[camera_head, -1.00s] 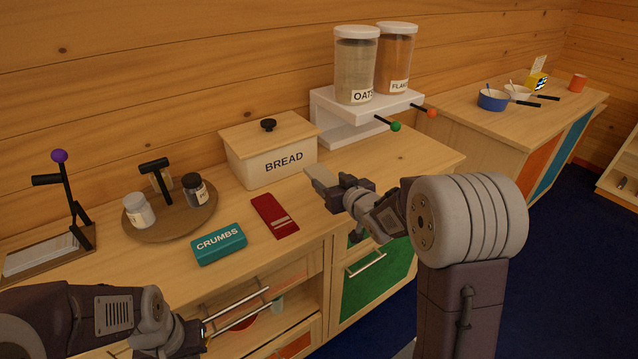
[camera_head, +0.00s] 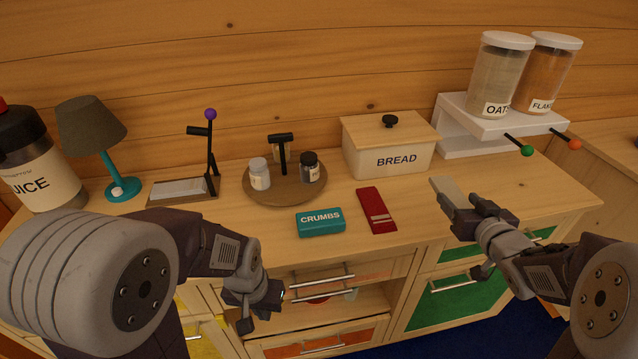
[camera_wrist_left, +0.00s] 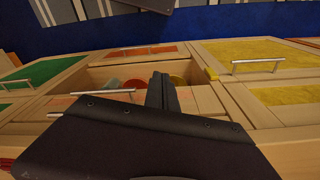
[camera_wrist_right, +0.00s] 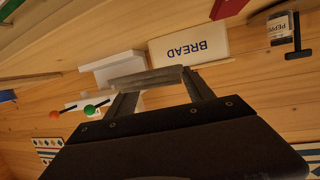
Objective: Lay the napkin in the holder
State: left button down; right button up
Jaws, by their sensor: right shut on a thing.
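My right gripper (camera_head: 462,205) is shut on a flat grey-beige piece, which looks like the napkin (camera_head: 446,188). It is held at the counter's front right, in front of the bread box. In the right wrist view the napkin (camera_wrist_right: 155,79) spans between the two fingers. What looks like the holder (camera_head: 184,189) is at the back left: a low brown base with a white flat stack, and a black upright arm with a purple knob at its right end. My left gripper (camera_head: 265,300) is empty and looks shut, low in front of the drawers; its fingers (camera_wrist_left: 163,90) are together.
A teal CRUMBS box (camera_head: 320,221) and a red striped flat piece (camera_head: 376,210) lie mid-counter. Behind are a round tray (camera_head: 262,198) with two jars and a black T-shaped stand, and the bread box (camera_head: 392,160). A lamp (camera_head: 92,130) and juice bottle (camera_head: 45,180) stand left.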

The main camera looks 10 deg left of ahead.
aim_at(178, 186)
jog(key=k+j, duration=0.1)
jog(key=j, duration=0.35)
jog(key=k+j, duration=0.1)
jog(key=j, duration=0.35)
jog(key=k+j, duration=0.1)
jog(key=j, duration=0.35)
jog(key=k+j, duration=0.15)
jog(key=j, duration=0.3)
jog(key=k+j, duration=0.1)
jog(key=j, duration=0.75)
jog(key=i, duration=0.05)
